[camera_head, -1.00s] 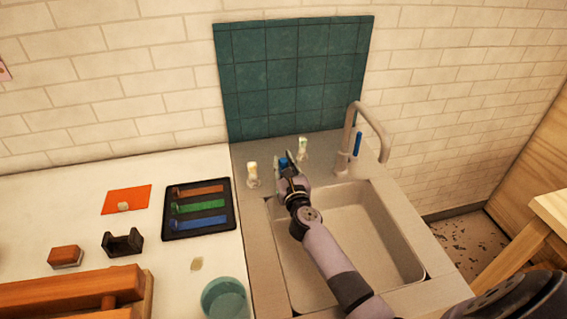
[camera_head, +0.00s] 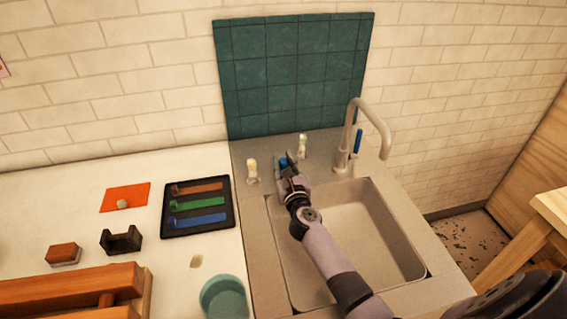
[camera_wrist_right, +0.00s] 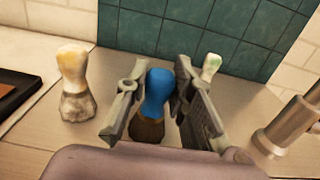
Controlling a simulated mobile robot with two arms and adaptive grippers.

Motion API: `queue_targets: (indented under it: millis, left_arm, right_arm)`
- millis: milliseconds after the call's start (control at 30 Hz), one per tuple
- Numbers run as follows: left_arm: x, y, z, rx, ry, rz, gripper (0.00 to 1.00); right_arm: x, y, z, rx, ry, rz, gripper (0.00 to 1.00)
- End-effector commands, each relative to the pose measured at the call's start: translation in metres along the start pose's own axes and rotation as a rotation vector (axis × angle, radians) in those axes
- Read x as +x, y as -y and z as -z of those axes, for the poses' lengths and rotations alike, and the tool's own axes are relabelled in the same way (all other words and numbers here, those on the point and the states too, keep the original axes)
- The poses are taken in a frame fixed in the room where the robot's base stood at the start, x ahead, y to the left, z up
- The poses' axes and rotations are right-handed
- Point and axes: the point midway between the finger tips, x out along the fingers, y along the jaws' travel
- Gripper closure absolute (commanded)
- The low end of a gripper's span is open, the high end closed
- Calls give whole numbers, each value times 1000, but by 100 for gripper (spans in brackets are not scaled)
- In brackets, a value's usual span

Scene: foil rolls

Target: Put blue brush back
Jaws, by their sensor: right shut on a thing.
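The blue brush (camera_wrist_right: 157,95) has a blue handle on top and dark bristles below. In the right wrist view it stands upright on the counter between the two fingers of my right gripper (camera_wrist_right: 155,105), which is shut on its handle. In the head view the blue handle (camera_head: 284,161) shows just beyond the right gripper (camera_head: 287,165), behind the sink. The brush's lower end is partly hidden by my gripper. The tray (camera_head: 229,228) on the left counter has brown, green and blue strips in it. My left gripper is not in view.
A yellow-topped brush (camera_head: 252,170) and a green-topped brush (camera_head: 302,147) stand on either side of the blue one. The faucet (camera_head: 352,150) rises to the right, and the sink (camera_head: 375,230) lies in front. A teal cup (camera_head: 224,297) stands at the front.

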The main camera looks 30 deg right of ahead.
Motion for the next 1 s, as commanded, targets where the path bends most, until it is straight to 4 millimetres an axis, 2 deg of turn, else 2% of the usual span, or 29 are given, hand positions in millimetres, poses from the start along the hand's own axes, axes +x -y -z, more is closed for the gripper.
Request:
queue_targets:
  millis: [433,467,800,1000]
  left_arm:
    - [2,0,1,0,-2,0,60]
    - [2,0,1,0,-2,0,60]
    - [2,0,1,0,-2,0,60]
    - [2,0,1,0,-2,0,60]
  right_arm:
    - [0,0,3,0,0,0,100]
    - [0,0,3,0,0,0,76]
    - [0,0,3,0,0,0,55]
    - [0,0,3,0,0,0,55]
